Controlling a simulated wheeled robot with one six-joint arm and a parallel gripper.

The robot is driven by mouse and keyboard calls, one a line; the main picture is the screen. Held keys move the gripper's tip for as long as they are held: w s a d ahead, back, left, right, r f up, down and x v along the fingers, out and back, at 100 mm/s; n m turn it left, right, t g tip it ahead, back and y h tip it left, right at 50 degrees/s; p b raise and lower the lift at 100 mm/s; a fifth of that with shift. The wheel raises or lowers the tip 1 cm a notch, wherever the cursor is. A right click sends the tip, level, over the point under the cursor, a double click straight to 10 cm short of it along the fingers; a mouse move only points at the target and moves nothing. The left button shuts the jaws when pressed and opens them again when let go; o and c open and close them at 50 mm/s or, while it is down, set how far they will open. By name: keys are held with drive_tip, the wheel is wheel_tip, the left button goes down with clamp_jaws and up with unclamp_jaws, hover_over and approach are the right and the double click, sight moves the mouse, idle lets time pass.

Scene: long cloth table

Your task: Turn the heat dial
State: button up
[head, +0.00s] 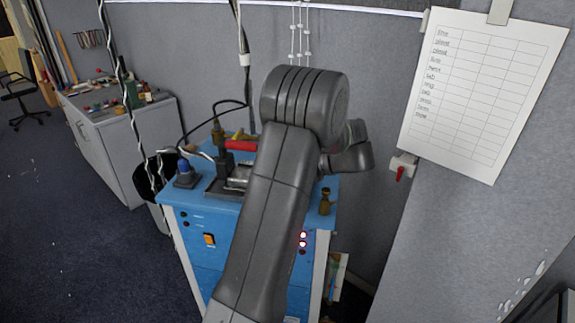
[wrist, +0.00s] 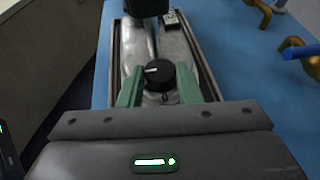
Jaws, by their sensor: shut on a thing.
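The heat dial (wrist: 158,78) is a round black knob with a white mark pointing to the left. It sits on a grey metal device (wrist: 198,62) in the wrist view. My gripper (wrist: 159,70) has its two green fingers on either side of the knob, shut on it. In the head view my arm covers the dial and the gripper. Part of the grey device (head: 222,187) shows there on top of the blue cabinet (head: 192,222).
Brass fittings (wrist: 292,42) and a blue-handled tool (wrist: 302,51) lie to the right of the device in the wrist view.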

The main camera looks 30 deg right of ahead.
drive_tip(key=shift+w+d+n+g+y+p, duration=0.15)
drive_tip(key=shift+n+g+y+p, duration=0.5)
drive_tip(key=shift+n+g, duration=0.2)
drive_tip(key=o, duration=1)
drive_tip(key=b+v, duration=0.2)
drive_tip(key=v, duration=1.1)
drive_tip(key=shift+d+r+b, duration=0.15)
drive_tip(key=shift+d+b, duration=0.25)
drive_tip(key=shift+a, duration=0.1)
